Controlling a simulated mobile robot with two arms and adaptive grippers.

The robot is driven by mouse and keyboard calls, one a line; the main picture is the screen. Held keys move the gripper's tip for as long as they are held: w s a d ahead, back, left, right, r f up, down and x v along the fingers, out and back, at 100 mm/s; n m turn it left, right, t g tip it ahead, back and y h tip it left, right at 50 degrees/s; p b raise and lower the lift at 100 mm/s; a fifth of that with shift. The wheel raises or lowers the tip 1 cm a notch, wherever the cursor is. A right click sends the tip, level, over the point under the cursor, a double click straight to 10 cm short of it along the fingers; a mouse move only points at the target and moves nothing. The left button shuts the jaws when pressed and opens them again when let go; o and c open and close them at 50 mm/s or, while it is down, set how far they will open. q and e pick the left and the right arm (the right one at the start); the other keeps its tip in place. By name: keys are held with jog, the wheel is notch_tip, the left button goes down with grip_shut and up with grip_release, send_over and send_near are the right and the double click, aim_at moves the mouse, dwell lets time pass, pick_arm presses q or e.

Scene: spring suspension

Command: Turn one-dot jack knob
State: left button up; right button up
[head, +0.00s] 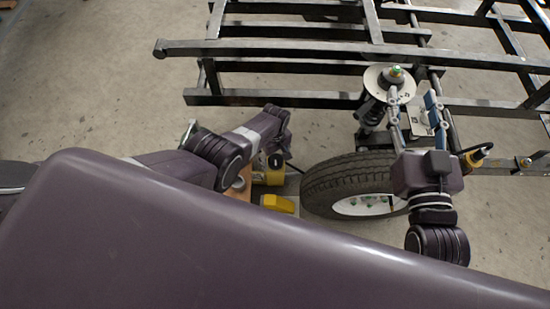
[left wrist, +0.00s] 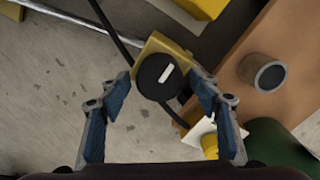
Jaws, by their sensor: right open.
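A round black knob (left wrist: 158,77) with a white bar mark sits on a yellow block, the jack body (left wrist: 180,49), in the left wrist view. No dot can be made out. In the head view the dark knob (head: 275,161) shows beside the tyre. My left gripper (left wrist: 158,82) is open, with one blue-padded finger on each side of the knob and a gap to each side. Its fingers are mostly hidden in the head view. My right gripper (head: 419,112) is open at the suspension, right of the round top plate (head: 376,83).
The tyre (head: 345,180) stands right of the jack. A black frame (head: 280,50) spans the back. A yellow part (head: 278,203) lies in front of the jack. A wooden board (left wrist: 255,70) with a grey cylinder (left wrist: 263,73) is right of the knob. Bare floor (left wrist: 50,90) lies left.

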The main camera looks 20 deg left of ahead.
aim_at(275, 159)
pick_arm(q)
jog(key=shift+w+r, duration=0.1)
jog(key=shift+r, duration=0.05)
jog(key=shift+r, duration=0.4)
notch_tip(275, 159, up, 11)
dwell(0.7)
dwell(0.3)
jog(key=shift+f, duration=0.1)
